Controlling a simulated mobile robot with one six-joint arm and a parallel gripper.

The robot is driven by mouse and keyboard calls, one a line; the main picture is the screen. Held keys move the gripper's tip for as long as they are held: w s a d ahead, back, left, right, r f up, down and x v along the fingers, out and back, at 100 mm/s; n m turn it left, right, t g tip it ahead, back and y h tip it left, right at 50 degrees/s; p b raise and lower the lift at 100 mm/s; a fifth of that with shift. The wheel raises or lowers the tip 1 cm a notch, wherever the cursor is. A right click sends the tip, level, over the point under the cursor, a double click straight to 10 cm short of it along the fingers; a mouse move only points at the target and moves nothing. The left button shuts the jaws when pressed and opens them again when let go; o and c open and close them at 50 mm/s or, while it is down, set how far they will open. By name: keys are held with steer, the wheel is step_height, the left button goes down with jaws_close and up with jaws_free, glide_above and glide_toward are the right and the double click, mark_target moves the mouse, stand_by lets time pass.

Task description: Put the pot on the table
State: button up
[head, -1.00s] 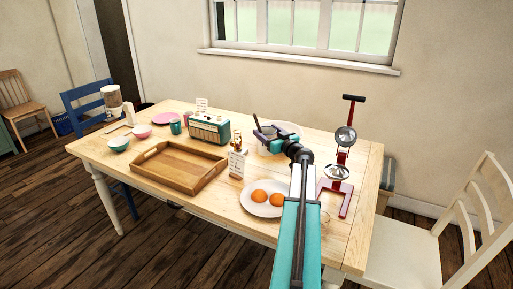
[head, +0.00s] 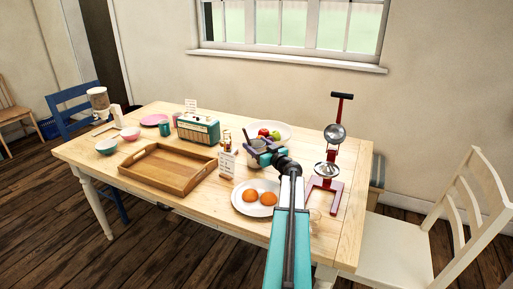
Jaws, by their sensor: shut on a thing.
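The wooden table (head: 295,229) stands in front of me, and my arm reaches over its right half. My gripper (head: 256,146) is shut on the pot (head: 254,157), a small greyish vessel with dark parts at the top. The pot is seen mostly behind the gripper and wrist. It is in front of the plate of fruit and just right of the bottles. I cannot tell whether its base touches the tabletop.
A plate of apples (head: 284,131), a plate with two orange-yellow rounds (head: 251,209), a white card (head: 227,163) and a red juicer-like stand (head: 329,160) surround the gripper. A teal radio (head: 199,129), a wooden tray (head: 168,169) and bowls (head: 107,146) lie further left. A white chair (head: 403,248) stands right.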

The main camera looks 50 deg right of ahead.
mark_target(262, 149)
steer(key=shift+f, duration=0.25)
steer(key=shift+f, duration=0.1)
steer(key=o, duration=1.8)
steer(key=shift+f, duration=0.1)
steer(key=shift+o, duration=0.2)
steer(key=shift+s, duration=0.2)
steer(key=shift+v, duration=3.6)
steer(key=shift+w, duration=0.1)
